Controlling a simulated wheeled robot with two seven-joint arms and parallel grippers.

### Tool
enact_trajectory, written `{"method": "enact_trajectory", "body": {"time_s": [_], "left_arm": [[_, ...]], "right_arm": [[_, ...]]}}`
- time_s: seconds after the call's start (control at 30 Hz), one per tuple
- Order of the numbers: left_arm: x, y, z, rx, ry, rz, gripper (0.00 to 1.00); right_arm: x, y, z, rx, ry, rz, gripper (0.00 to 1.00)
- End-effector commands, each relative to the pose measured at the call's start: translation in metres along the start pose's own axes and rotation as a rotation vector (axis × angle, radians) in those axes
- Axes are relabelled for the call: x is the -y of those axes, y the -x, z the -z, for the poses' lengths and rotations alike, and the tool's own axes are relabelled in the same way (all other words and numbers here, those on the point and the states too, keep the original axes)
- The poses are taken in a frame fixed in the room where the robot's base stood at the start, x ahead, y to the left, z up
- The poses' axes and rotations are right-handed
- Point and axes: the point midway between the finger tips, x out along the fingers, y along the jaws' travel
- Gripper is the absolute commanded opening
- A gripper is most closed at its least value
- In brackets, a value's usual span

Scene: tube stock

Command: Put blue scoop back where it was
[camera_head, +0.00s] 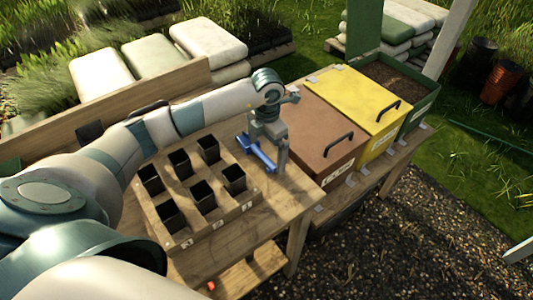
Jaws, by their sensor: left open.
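The blue scoop (260,154) lies on the wooden table (302,196), just right of the pot tray and in front of the brown bin. My left gripper (274,158) points down right over the scoop, with a finger beside it. The gripper is open. I cannot tell whether its fingers touch the scoop. My right gripper is not in view.
A wooden tray (203,239) with several black square pots stands left of the scoop. A brown lidded bin (320,122), a yellow lidded bin (362,98) and a green soil box (425,105) line up at the right. The table's front right corner is clear.

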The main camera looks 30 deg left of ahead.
Motion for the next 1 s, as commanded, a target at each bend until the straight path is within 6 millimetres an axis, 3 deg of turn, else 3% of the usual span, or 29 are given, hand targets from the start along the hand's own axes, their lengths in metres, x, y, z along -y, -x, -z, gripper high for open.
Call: {"method": "enact_trajectory", "body": {"time_s": [0.6,1.0], "left_arm": [[0.000,0.096,-0.001,0.003,0.000,-0.001,1.00],[0.000,0.109,0.000,-0.001,-0.001,0.000,1.00]], "right_arm": [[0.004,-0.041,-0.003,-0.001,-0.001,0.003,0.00],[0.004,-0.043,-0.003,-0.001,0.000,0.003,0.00]]}}
